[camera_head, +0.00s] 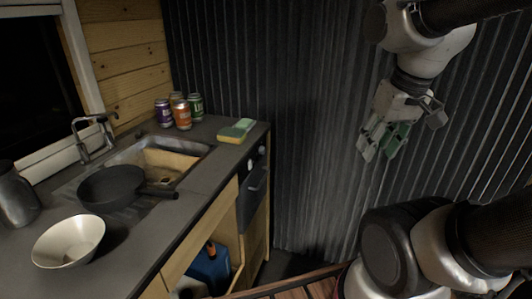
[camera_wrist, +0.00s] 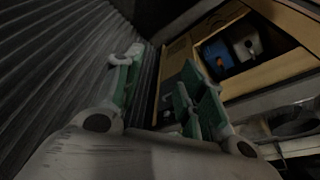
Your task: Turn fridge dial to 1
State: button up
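Light-coloured round knobs show on the dark front of the fridge (camera_head: 254,192), at the right end of the counter. One knob (camera_head: 250,164) is on the left and another (camera_head: 262,150) is farther right; their markings are too small to read, so I cannot tell the setting. My gripper (camera_head: 380,152) hangs in the air well to the right of the fridge, before the corrugated wall. In the wrist view its green-padded fingers (camera_wrist: 160,88) stand apart with nothing between them. The fridge front is partly hidden behind the right finger there.
The counter (camera_head: 200,197) holds a sink, a black pan (camera_head: 108,187), a white bowl (camera_head: 68,241), several cans (camera_head: 182,115) and a sponge (camera_head: 237,131). An open cabinet below holds a blue container (camera_head: 210,270). The space between gripper and fridge looks clear.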

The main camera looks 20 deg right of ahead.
jog(key=w+d+f+m+g+y, duration=0.1)
jog(key=w+f+m+g, duration=0.1)
jog(key=w+f+g, duration=0.3)
jog(key=m+t+y, duration=1.2)
jog(key=m+y, duration=0.2)
jog(key=m, duration=1.8)
send_near(262, 150)
jog(key=w+f, duration=0.1)
jog(key=shift+x, duration=3.9)
jog(key=shift+f+n, duration=0.15)
jog(key=shift+n, duration=0.15)
jog(key=c, duration=1)
